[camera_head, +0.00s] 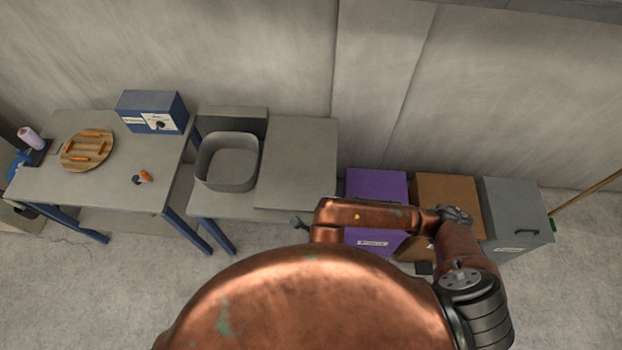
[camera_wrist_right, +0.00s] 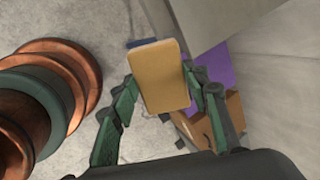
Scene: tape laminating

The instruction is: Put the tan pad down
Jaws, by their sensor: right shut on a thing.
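The tan pad (camera_wrist_right: 161,76) shows in the right wrist view as a rounded rectangular block. It sits between the two green fingers of my right gripper (camera_wrist_right: 160,84), which is shut on it and holds it above the floor. In the head view, my right arm reaches leftward and a dark part of my right gripper (camera_head: 300,223) shows by the front edge of the grey table (camera_head: 295,165). The pad cannot be made out in the head view. My left gripper is not in view.
A grey bin (camera_head: 227,162) stands on the grey table, whose right part is bare. Purple (camera_head: 376,185), brown (camera_head: 447,190) and grey (camera_head: 515,200) boxes stand to the right. A left table (camera_head: 110,185) holds a round wooden board (camera_head: 88,150) and a blue control box (camera_head: 152,112).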

